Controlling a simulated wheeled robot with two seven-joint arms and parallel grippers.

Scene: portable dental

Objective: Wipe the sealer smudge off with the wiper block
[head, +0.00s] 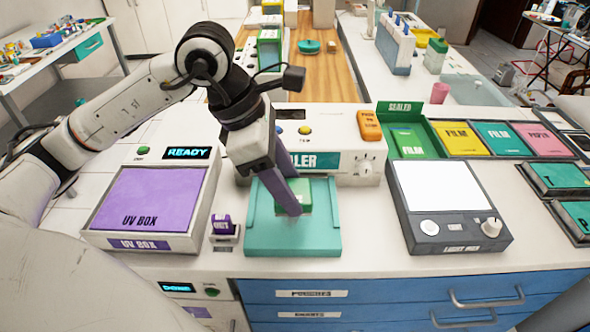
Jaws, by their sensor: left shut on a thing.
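The sealer (330,164) is a white unit with a teal label and a knob, with a teal plate (290,243) in front of it. My left gripper (292,205) reaches down over the plate, its purple fingers shut on a small green block (307,192) with pale lettering. The block looks like the wiper block, but the fingers cover part of it. It is low over the plate; I cannot tell whether it touches. No smudge can be made out; the block and fingers hide part of the plate. My right gripper is not in view.
The purple-topped UV box (150,200) stands left, with a small purple block (221,224) on a stand beside it. A light pad (442,190) lies right of the plate. Film trays (460,138) line the back right. An orange item (369,126) sits on the sealer.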

